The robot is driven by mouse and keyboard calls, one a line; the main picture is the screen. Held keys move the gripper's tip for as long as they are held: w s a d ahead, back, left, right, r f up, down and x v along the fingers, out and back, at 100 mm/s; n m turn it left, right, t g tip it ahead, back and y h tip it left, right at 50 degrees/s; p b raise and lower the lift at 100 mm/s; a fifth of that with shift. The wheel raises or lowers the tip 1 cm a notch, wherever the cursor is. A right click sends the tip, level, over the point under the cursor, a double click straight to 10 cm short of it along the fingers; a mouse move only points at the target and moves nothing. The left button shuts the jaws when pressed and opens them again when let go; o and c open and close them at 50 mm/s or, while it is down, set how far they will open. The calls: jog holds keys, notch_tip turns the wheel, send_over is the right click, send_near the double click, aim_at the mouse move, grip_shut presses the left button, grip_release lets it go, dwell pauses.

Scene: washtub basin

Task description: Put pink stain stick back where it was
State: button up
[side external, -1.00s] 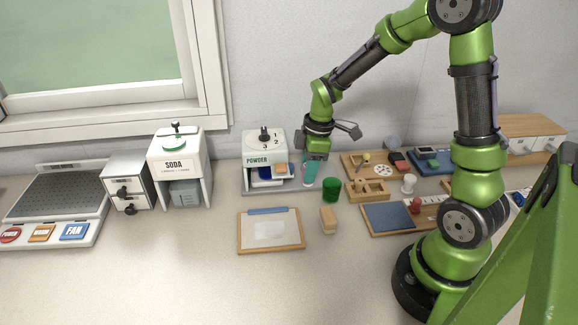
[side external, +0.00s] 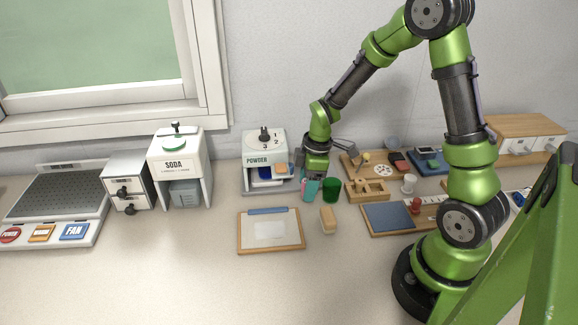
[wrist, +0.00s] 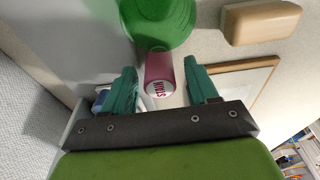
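The pink stain stick (wrist: 159,70) has a pale end with red lettering. In the wrist view it lies between the two teal fingers of my gripper (wrist: 163,76), with a visible gap on the right side. My gripper is open around it. In the side view my gripper (side external: 312,189) is low over the counter, right of the powder dispenser (side external: 262,145); only a little pink shows by the fingers, the rest hidden. I cannot tell whether the fingers touch the stick.
A green cup (side external: 331,189) stands close to the right of my gripper; it also shows in the wrist view (wrist: 158,22). A tan block (side external: 328,220) and a clipboard (side external: 270,248) lie in front. Wooden trays (side external: 382,196) stand to the right.

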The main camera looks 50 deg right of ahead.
notch_tip(320, 180, up, 12)
jog(key=s+d, duration=0.1)
jog(key=s+a+r+m+t, duration=0.6)
jog(key=s+a+r+m, duration=0.4)
jog(key=m, duration=0.3)
jog(key=shift+s+a+r+y, duration=0.15)
jog(key=shift+s+y, duration=0.25)
jog(key=shift+s, duration=0.2)
